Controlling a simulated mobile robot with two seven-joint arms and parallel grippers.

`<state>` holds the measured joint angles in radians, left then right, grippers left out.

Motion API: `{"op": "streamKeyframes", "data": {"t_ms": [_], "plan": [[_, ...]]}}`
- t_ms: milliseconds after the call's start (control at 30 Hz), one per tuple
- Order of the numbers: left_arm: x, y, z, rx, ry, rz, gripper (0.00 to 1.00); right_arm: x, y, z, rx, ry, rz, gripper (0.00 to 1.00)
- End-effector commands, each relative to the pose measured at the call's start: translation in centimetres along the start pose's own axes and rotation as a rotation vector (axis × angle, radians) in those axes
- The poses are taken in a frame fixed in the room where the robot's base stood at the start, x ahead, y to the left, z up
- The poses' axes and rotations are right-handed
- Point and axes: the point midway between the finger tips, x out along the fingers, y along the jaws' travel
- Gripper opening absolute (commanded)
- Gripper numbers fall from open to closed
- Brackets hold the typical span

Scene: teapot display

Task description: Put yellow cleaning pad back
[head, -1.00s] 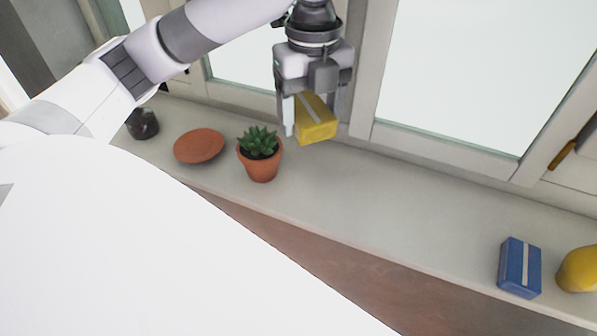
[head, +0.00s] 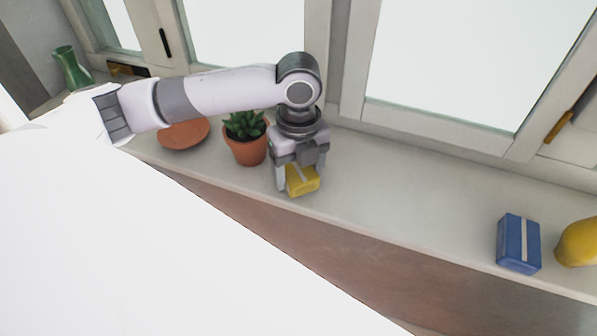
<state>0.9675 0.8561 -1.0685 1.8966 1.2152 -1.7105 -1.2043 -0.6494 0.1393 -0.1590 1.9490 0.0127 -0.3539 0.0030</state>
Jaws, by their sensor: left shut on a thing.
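The yellow cleaning pad (head: 303,184) is a small yellow block with a pale stripe. My left gripper (head: 298,180) points down and is shut on it, with a finger on each side. The pad is low over the front part of the windowsill (head: 400,200), just right of the potted succulent. I cannot tell whether the pad touches the sill. My right gripper is not in view.
The potted succulent (head: 247,145) stands close left of the gripper. A terracotta saucer (head: 184,134) and a green vase (head: 71,68) are farther left. A blue pad (head: 518,244) and a yellow object (head: 577,243) stand at the right. The sill between is clear.

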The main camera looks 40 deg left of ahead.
Motion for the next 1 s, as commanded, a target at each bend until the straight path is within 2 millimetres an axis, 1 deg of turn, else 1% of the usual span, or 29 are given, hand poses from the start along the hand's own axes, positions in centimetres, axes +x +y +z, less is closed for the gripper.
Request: {"op": "streamKeyframes", "data": {"t_ms": [33, 67, 400, 433, 500, 867, 967, 1000], "plan": [[0.5, 0.0, 0.0, 0.000, 0.000, 0.001, 0.41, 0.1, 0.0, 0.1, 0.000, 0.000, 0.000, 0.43], [0.6, 0.0, 0.0, 0.000, 0.000, 0.000, 0.41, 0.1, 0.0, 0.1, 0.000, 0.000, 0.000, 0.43], [0.8, 0.0, 0.0, 0.000, 0.000, -0.001, 0.41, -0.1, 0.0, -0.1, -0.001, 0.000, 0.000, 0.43], [0.8, 0.0, 0.0, 0.000, -0.001, -0.001, 0.76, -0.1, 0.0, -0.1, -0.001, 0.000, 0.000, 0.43], [0.8, 0.0, 0.0, 0.000, -0.001, -0.001, 0.95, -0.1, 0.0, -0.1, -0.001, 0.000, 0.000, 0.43], [0.5, 0.0, 0.0, 0.001, -0.001, -0.002, 0.95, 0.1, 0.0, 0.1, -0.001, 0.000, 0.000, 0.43], [-0.9, -0.1, 0.0, 0.001, -0.001, -0.004, 0.95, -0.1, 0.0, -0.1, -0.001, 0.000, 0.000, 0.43], [-1.6, -0.1, 0.0, 0.001, -0.002, -0.005, 0.95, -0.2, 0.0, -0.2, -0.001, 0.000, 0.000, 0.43]]}}
